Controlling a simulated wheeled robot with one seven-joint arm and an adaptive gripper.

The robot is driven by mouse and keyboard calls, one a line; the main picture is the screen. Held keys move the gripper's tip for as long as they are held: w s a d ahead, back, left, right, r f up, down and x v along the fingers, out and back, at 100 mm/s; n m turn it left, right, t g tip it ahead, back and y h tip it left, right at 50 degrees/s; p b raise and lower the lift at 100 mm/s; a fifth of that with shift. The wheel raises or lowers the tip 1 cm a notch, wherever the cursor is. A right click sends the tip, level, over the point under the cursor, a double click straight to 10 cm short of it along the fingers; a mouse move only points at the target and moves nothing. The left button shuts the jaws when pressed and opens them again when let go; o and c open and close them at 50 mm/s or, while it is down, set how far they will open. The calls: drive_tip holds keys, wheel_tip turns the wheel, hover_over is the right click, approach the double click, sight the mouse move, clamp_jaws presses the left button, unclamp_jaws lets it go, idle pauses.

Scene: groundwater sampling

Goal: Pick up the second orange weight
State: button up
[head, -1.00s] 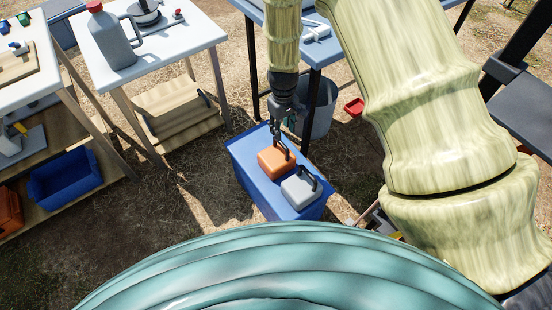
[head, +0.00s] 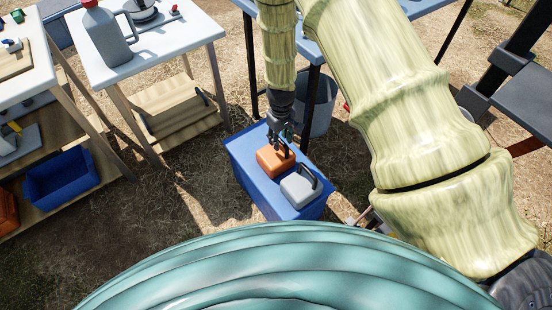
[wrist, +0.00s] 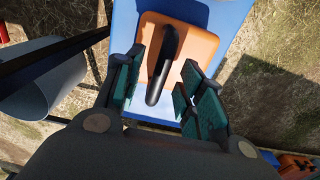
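An orange weight (head: 275,160) with a black handle sits on top of a blue box (head: 246,176). My gripper (head: 282,136) is just above it, pointing down. In the wrist view my gripper (wrist: 160,85) is open, with one teal-padded finger on each side of the black handle (wrist: 163,64). The handle stands between the fingers, with a gap on both sides. The orange body (wrist: 196,42) lies beneath. In the head view my gripper partly hides the handle.
A grey weight (head: 301,187) with a black handle stands beside the orange one. A grey bucket (head: 319,105) is behind the blue box. A white table (head: 160,48) with a grey jug (head: 108,38) is at the upper left. A blue bin (head: 62,180) sits on a lower shelf.

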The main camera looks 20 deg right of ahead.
drive_tip(key=shift+f, duration=0.85)
clamp_jaws()
drive_tip(key=shift+r, duration=0.15)
